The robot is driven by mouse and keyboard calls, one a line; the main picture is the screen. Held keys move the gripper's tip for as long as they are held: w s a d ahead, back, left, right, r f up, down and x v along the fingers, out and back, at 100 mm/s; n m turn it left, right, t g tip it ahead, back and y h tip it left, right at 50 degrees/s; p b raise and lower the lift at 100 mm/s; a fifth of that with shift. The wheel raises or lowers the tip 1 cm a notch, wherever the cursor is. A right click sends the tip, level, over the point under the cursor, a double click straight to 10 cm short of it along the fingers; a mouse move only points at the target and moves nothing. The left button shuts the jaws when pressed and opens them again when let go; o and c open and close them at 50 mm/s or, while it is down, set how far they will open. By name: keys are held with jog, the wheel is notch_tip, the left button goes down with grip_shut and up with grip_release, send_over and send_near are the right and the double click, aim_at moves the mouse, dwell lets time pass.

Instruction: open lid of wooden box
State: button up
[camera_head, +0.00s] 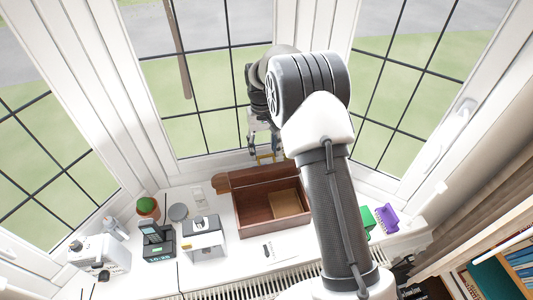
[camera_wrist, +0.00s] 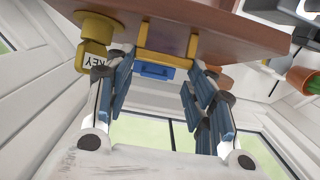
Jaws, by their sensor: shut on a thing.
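The wooden box (camera_head: 262,229) stands open on the white sill in the head view, its inside visible. Its brown lid (camera_head: 235,180) is raised at the back edge; the lid (camera_wrist: 235,30) also spans the top of the wrist view. A yellow handle (camera_head: 265,157) is on the lid; it also shows in the wrist view (camera_wrist: 165,57). My gripper (camera_head: 264,148) is at the lid's far side, its fingers shut on the handle; it also shows in the wrist view (camera_wrist: 160,90). My arm hides part of the box's right side.
A lighter wooden piece (camera_head: 285,203) lies inside the box. A white machine (camera_head: 204,237), a dark device (camera_head: 157,242) and a potted cactus (camera_head: 147,208) stand left. Green (camera_head: 368,219) and purple (camera_head: 386,217) items stand right. Window panes are close behind my gripper.

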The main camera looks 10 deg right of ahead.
jog(key=shift+w+f, duration=0.35)
jog(key=shift+w, duration=0.3)
jog(key=shift+w+f, duration=0.35)
jog(key=shift+w, duration=0.3)
jog(key=shift+w+f, duration=0.3)
jog(key=shift+w, duration=0.3)
jog(key=shift+w+f, duration=0.25)
jog(key=shift+w, duration=0.35)
jog(key=shift+w+f, duration=0.3)
jog(key=shift+w, duration=0.3)
jog(key=shift+f, duration=0.1)
jog(key=o, duration=1.1)
jog(key=shift+c, duration=0.2)
jog(key=o, duration=0.3)
jog(key=shift+w, duration=0.15)
jog(key=shift+o, duration=0.8)
jog(key=shift+r, duration=0.2)
